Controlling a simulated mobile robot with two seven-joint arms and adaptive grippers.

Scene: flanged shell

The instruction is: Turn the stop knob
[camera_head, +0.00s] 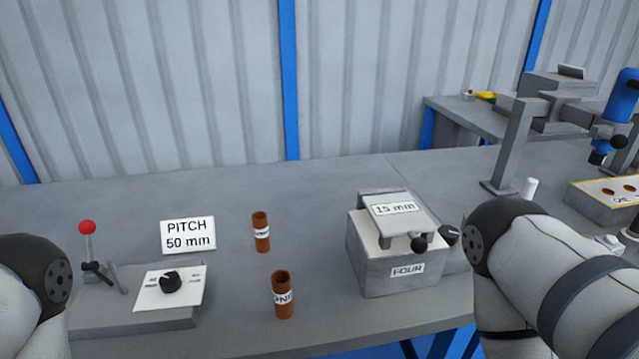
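A black knob (171,282) sits on a white plate with small unreadable marks, on a grey base at the front left. A second black knob (449,236) with a pale mark is on the right side of a grey box labelled "FOUR" (407,270). No label shows which one is the stop knob. My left arm's dark joint is at the left edge and my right arm's joint and links are at the lower right, close to the second knob in the picture. Neither gripper shows.
A red-topped lever (87,228) stands behind the left plate. A "PITCH 50 mm" sign (188,236) and two brown tubes (261,232) (282,295) stand mid-table. The box carries a "15 mm" sign (395,209) and a black ball handle (418,244). A grey stand (508,150) is at right.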

